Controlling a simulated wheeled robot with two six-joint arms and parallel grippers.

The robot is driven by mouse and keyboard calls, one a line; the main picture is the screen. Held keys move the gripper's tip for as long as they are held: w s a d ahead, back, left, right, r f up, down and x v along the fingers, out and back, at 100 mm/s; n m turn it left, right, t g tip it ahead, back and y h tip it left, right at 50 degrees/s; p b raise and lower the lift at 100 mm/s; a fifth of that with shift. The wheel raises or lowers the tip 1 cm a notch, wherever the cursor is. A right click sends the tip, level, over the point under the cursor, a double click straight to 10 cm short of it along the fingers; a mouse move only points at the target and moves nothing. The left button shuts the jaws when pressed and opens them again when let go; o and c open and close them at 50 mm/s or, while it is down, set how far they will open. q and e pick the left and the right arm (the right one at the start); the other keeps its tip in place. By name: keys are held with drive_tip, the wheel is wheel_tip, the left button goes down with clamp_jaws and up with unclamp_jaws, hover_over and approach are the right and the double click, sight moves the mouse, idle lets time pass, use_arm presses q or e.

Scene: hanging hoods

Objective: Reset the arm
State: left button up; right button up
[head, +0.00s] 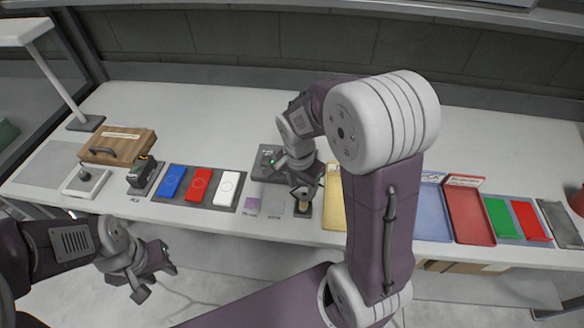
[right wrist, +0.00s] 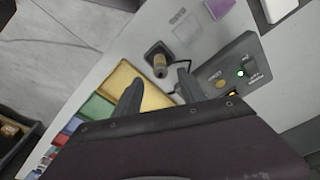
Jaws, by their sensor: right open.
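My right gripper (head: 303,192) is above the front part of the table, and in the right wrist view its two fingers (right wrist: 158,90) stand apart with nothing between them. Just beyond the fingertips is a small brass-coloured post (right wrist: 160,66) on a black base, also seen under the gripper in the head view (head: 304,206). A dark control box (head: 265,163) with a green light stands beside the right gripper; it shows in the right wrist view (right wrist: 232,80) with an amber light. My left gripper (head: 157,282) is open and empty, in front of the table.
On the left are a wooden box (head: 118,146), a black device (head: 141,176) and blue, red and white phone-like pieces (head: 200,184) on a mat. On the right are yellow (head: 334,205), blue and red (head: 470,215) trays. My right arm hides part of the table.

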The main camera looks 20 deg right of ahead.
drive_tip(key=s+a+f+n+y, duration=0.1)
drive_tip(key=s+a+f+n, duration=0.1)
drive_tip(key=s+a+n, duration=0.2)
drive_tip(key=s+n, duration=0.3)
drive_tip(key=n, duration=0.5)
drive_tip(key=shift+s+t, duration=0.3)
drive_tip(key=shift+s, duration=0.1)
